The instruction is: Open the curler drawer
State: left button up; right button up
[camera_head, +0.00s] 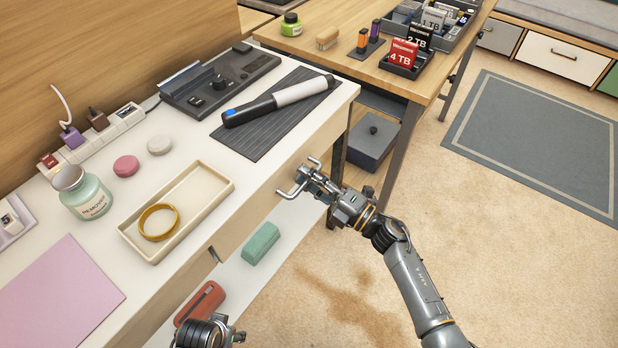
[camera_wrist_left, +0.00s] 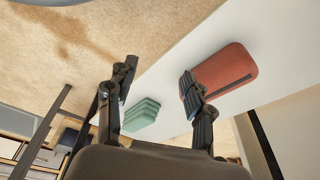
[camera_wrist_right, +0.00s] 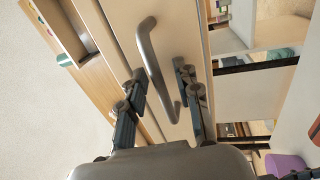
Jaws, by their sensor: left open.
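The curler (camera_head: 280,99), black and white, lies on a dark ribbed mat on the white desk. Below that end of the desk is a pale wooden drawer front (camera_head: 262,205), which looks flush with the desk. Its grey bar handle (camera_head: 288,193) also shows in the right wrist view (camera_wrist_right: 152,62). My right gripper (camera_head: 311,178) is at this handle, its fingers open on either side of the bar; contact cannot be made out. My left gripper (camera_head: 208,335) is open and empty at the bottom edge, near the lower shelf, partly cut off.
A second handle (camera_head: 214,254) sits nearer on the desk front. A red case (camera_head: 200,302) and a green case (camera_head: 261,243) lie on the lower shelf. A tray (camera_head: 205,180) with a yellow ring stands on the desk. A wooden table (camera_head: 345,62) adjoins at the back.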

grip_shut()
pick_arm(q)
jog(key=shift+s, duration=0.1)
pick_arm(e)
jog(key=shift+s, duration=0.1)
pick_arm(q)
jog(key=s+f+p, duration=0.2)
jog(key=s+f, duration=0.1)
jog(key=f, duration=0.3)
jog(key=shift+s+a+f, duration=0.3)
jog(key=shift+s, duration=0.1)
pick_arm(e)
jog(key=r+v, duration=0.2)
jog(key=v, duration=0.9)
jog(key=r+v, duration=0.2)
jog(key=v, duration=0.9)
jog(key=shift+v, duration=0.8)
jog(key=shift+r, duration=0.15)
pick_arm(q)
jog(key=shift+g, duration=0.3)
pick_arm(e)
jog(key=shift+o, duration=0.6)
grip_release()
